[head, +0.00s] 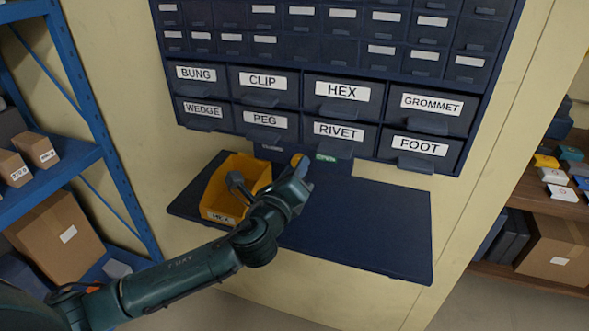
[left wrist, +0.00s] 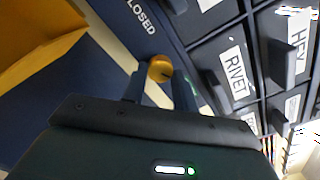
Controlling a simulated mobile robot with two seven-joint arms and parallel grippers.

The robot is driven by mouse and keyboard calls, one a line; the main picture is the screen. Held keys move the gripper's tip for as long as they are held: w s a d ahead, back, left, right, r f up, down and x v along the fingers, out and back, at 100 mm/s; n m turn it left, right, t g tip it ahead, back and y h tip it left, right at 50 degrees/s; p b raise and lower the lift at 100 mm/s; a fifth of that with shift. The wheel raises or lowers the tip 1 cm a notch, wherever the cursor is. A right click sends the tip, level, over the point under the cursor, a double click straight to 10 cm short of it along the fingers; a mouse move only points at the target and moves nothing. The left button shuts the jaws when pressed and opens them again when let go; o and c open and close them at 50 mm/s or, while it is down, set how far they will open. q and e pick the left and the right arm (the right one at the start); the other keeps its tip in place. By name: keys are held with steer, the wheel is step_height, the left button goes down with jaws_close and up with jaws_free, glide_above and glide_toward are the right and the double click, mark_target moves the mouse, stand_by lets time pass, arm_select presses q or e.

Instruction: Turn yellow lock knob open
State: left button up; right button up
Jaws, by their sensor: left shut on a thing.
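The yellow lock knob (head: 296,160) sits on the panel strip just under the drawer cabinet. It also shows in the left wrist view (left wrist: 160,69), between the two finger tips. My left gripper (head: 302,169) reaches up to it from below and is shut on it. The fingers hide part of the knob. My right gripper is not in view.
The drawer cabinet (head: 353,73) has labelled drawers, with RIVET (head: 338,131) close above the knob. A dark blue shelf (head: 370,225) lies below, holding a yellow bin (head: 216,190) marked HEX at its left. The shelf's right part is clear. A blue rack (head: 75,160) stands at the left.

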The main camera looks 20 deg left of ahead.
arm_select(q)
steer(key=shift+m, duration=0.4)
steer(key=o, duration=1)
steer(key=s, duration=0.4)
steer(key=s+b, duration=0.1)
steer(key=s, duration=0.3)
steer(key=s+b, duration=0.1)
steer(key=s, duration=0.4)
steer(key=shift+a, duration=0.25)
